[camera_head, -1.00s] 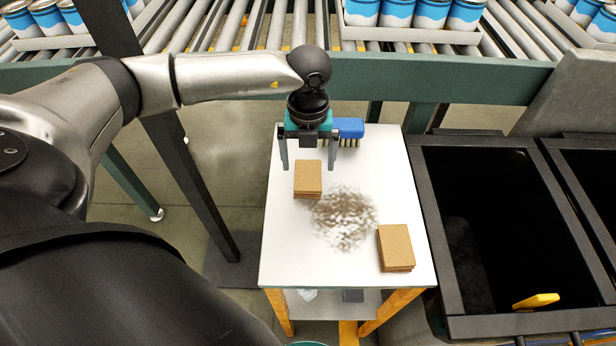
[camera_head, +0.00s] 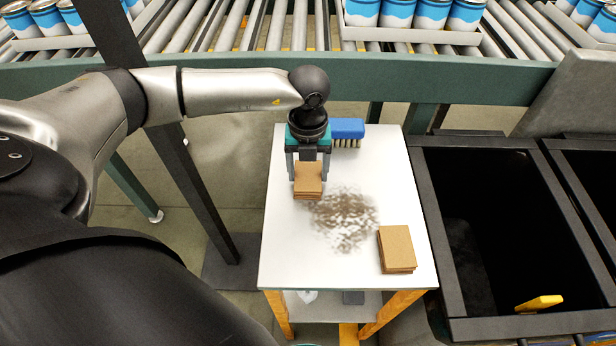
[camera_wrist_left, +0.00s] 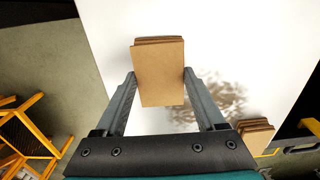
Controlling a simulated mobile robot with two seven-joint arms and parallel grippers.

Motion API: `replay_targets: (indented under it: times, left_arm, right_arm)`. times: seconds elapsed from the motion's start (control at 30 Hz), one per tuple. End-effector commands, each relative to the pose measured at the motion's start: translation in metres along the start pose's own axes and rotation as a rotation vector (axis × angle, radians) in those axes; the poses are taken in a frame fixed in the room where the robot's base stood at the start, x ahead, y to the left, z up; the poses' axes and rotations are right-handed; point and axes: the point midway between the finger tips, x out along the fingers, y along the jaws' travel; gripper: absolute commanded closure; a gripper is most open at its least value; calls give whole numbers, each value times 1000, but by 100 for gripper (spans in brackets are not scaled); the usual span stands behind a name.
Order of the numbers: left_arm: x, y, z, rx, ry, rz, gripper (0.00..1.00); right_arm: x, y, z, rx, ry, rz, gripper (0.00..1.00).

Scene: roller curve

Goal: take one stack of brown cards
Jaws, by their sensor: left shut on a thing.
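Two stacks of brown cards are on the white table (camera_head: 280,262). The far stack (camera_head: 308,181) is between the fingers of my left gripper (camera_head: 308,170), which is shut on it. In the left wrist view this stack (camera_wrist_left: 158,75) sits between the two fingertips (camera_wrist_left: 158,82). I cannot tell whether it is lifted off the table. The near stack (camera_head: 396,248) lies near the table's right edge and also shows in the left wrist view (camera_wrist_left: 254,134). My right gripper is not in view.
A blue brush (camera_head: 347,129) lies on the table behind the gripper. A brown smudge (camera_head: 343,215) marks the table's middle. A black bin (camera_head: 470,220) with a yellow item (camera_head: 539,303) stands at right. A roller conveyor (camera_head: 240,25) with blue-and-white cans runs behind.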

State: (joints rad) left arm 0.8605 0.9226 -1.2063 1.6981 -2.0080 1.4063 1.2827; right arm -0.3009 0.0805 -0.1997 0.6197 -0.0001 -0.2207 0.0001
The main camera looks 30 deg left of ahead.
Motion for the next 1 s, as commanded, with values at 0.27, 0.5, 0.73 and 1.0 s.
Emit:
replay_targets:
  times: [0.27, 0.5, 0.73, 1.0]
  left_arm:
    - [0, 0, 0, 0, 0, 0, 81]
    - [-2, 0, 0, 0, -1, -1, 82]
    - [-23, 0, 1, -1, -1, -2, 82]
    - [-92, 0, 1, 1, -5, -4, 82]
  right_arm:
    - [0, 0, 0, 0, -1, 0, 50]
    - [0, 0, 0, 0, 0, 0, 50]
    - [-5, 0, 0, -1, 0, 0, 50]
    - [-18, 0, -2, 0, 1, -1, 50]
